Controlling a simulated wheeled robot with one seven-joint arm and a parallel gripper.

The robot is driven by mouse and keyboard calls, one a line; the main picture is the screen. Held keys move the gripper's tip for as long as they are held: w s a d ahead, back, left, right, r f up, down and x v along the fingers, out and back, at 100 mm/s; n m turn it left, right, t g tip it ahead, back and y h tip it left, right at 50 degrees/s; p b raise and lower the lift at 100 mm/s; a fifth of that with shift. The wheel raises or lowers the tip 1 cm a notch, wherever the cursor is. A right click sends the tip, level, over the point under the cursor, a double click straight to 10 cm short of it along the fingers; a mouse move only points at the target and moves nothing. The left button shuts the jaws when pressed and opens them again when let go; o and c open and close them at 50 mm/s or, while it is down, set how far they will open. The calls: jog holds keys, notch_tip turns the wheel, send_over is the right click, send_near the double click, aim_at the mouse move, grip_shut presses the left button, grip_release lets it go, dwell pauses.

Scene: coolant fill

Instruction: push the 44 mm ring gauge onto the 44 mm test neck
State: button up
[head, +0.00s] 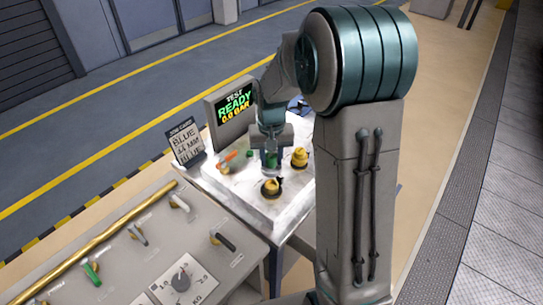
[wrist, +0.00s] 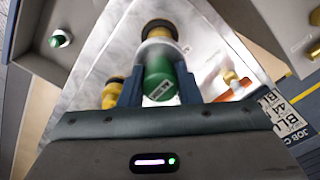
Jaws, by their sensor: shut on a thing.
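My gripper (head: 270,146) is above the pale test bench and points down. In the wrist view its two fingers (wrist: 159,90) are shut on a green labelled cylinder, which I take to be the ring gauge (wrist: 160,82); its green also shows in the head view (head: 271,160). A grey-white band lies just beyond the green. A brass neck with a black collar (wrist: 159,29) is straight beyond it, and stands nearest the front in the head view (head: 271,187). A second brass neck (head: 300,157) stands to the right. I cannot tell which is 44 mm, nor whether gauge and neck touch.
The screen (head: 236,106) reads READY, 0.0 BAR. A job card (head: 186,143) reads BLUE 44 MM. An orange-handled brass fitting (head: 228,157) is on the bench's left. A console (head: 150,255) with levers and a brass rail (head: 95,240) is at the lower left.

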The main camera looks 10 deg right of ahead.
aim_at(271, 155)
jog(key=shift+f+b, duration=2.05)
jog(key=shift+f, duration=0.75)
jog(key=shift+f+b, duration=1.2)
jog(key=shift+f, duration=0.05)
jog(key=o, duration=1.1)
jog(key=shift+r, duration=0.15)
notch_tip(271, 155, up, 14)
jog(key=shift+f+b, duration=0.15)
jog(key=shift+b, duration=0.45)
jog(key=s+f+n+t, duration=0.2)
jog(key=s+t, duration=0.1)
jog(key=s, duration=1.8)
